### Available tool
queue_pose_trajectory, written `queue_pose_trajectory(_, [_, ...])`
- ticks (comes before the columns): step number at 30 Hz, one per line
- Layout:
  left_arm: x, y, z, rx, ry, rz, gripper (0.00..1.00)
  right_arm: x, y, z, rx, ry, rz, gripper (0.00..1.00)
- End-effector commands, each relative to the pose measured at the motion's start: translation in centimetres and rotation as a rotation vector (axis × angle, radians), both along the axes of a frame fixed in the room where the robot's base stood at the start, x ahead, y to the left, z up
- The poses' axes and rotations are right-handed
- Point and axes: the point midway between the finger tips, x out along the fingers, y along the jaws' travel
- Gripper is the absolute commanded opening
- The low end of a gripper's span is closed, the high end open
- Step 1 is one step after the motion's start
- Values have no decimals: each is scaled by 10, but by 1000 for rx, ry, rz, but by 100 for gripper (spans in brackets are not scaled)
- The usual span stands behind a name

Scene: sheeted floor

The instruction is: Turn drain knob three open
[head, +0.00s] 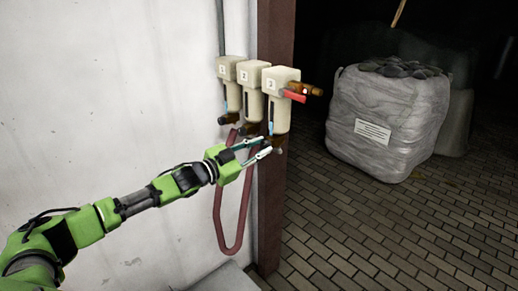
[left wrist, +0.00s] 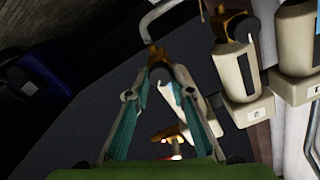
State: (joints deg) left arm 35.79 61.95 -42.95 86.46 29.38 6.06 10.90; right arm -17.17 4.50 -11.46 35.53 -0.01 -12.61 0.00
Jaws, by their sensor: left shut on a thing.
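Three pale filter units hang in a row on the wall and post in the head view. The nearest, labelled 3 (head: 282,92), has a red lever (head: 292,96) on its side. Drain knob three (head: 278,150) is at the bottom of its bowl. My left gripper (head: 267,146) reaches in from the left, its fingertips at this knob. In the left wrist view the teal fingers (left wrist: 159,72) converge on the brass-coloured knob (left wrist: 156,54) and are shut on it, partly hiding it. Whether the knob is turned cannot be told. My right gripper is not in view.
The other two filter units (head: 250,88) (head: 230,82) stand close behind. A red hose (head: 218,215) loops down beneath them. A rust-brown post (head: 273,205) stands behind. A large white sack (head: 385,120) sits on the brick paving (head: 350,225) at the right.

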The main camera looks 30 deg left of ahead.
Motion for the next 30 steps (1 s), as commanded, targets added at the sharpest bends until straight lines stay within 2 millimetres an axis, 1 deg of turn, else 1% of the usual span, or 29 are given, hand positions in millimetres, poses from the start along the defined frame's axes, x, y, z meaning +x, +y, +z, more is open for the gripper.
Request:
queue_pose_trajectory(18, [0, -1, -1, 543, -189, 0, 0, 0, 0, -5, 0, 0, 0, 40])
queue_pose_trajectory(24, [0, -1, -1, 681, -238, -1, 0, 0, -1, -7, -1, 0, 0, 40])
queue_pose_trajectory(30, [0, -1, 0, 773, -271, -1, 0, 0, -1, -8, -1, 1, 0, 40])
